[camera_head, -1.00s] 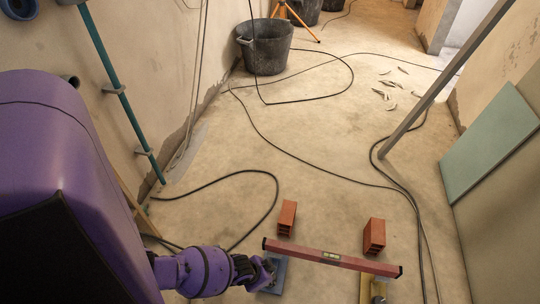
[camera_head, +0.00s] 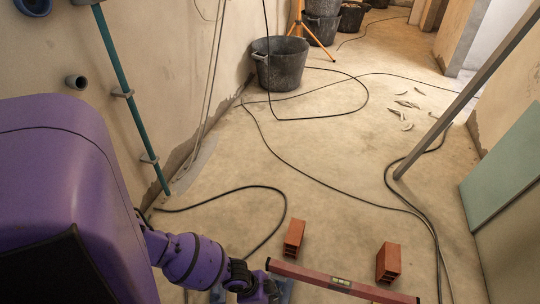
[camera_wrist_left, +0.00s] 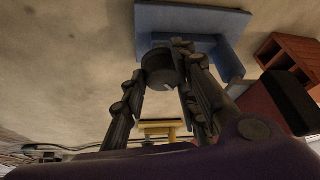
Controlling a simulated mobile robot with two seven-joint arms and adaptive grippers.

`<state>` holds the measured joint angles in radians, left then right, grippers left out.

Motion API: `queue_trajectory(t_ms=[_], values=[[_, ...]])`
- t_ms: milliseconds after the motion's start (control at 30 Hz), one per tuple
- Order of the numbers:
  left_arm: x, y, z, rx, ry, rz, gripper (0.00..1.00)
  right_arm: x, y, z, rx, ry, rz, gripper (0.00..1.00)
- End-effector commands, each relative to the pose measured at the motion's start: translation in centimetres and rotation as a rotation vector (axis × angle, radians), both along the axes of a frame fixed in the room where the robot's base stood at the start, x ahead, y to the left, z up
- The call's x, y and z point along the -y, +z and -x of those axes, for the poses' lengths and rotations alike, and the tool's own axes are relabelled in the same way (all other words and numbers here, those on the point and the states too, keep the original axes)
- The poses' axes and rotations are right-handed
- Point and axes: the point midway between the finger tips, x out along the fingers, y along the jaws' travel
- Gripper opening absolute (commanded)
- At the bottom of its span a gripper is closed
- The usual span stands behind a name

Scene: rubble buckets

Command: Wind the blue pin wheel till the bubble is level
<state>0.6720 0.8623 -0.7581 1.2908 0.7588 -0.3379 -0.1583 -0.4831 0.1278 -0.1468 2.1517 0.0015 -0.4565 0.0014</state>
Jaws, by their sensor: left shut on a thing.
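The red spirit level (camera_head: 310,274) lies across the bottom of the head view, with a small yellow-green vial (camera_head: 341,281). The bubble's position in it is too small to tell. My left gripper (camera_head: 272,290) is at the level's left end, beside the blue stand (camera_head: 286,291). In the left wrist view, my left gripper (camera_wrist_left: 170,85) is shut on a dark round wheel (camera_wrist_left: 160,68) under the blue stand (camera_wrist_left: 190,18). The level's dark end cap (camera_wrist_left: 291,101) is to the right of the fingers. My right gripper is not in view.
Two red bricks stand behind the level, one at left (camera_head: 294,237) and one at right (camera_head: 388,262). A yellow stand (camera_wrist_left: 160,128) shows in the wrist view. Black cable (camera_head: 285,157) loops over the floor. A black bucket (camera_head: 281,66) stands by the left wall.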

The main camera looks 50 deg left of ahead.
Motion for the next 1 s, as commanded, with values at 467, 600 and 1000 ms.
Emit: queue_trajectory(t_ms=[467,600,1000], values=[[0.1,-0.2,0.6,-0.01,0.0,0.0,0.42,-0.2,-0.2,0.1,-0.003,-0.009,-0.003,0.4],[0.0,-0.1,0.4,-0.007,0.0,0.0,0.42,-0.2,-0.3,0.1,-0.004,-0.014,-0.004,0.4],[-1.4,4.8,2.1,-0.007,-0.001,-0.001,0.42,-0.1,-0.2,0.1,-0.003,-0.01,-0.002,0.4]])
